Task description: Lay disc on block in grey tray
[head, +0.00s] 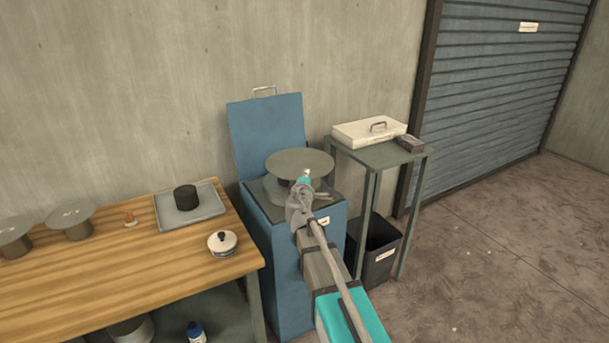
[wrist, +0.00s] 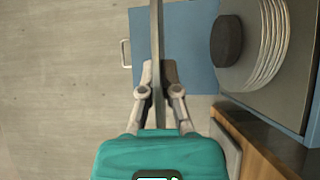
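My gripper (head: 306,177) is shut on the near edge of a flat grey disc (head: 299,160). The disc is held level above the open blue cabinet (head: 291,262). In the wrist view the disc (wrist: 157,50) shows edge-on as a thin bar between the two fingers (wrist: 158,85). A black round block (head: 186,192) stands in the grey tray (head: 207,211) on the wooden bench, left of the gripper. Nothing lies on the block. The disc and gripper partly hide the cabinet's top.
In the wrist view a dark round block (wrist: 227,40) and pale rings (wrist: 266,45) sit on the cabinet top. The cabinet's blue lid (head: 268,127) stands raised behind the disc. A white lidded pot (head: 222,244) is near the tray. A side table (head: 384,154) stands right.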

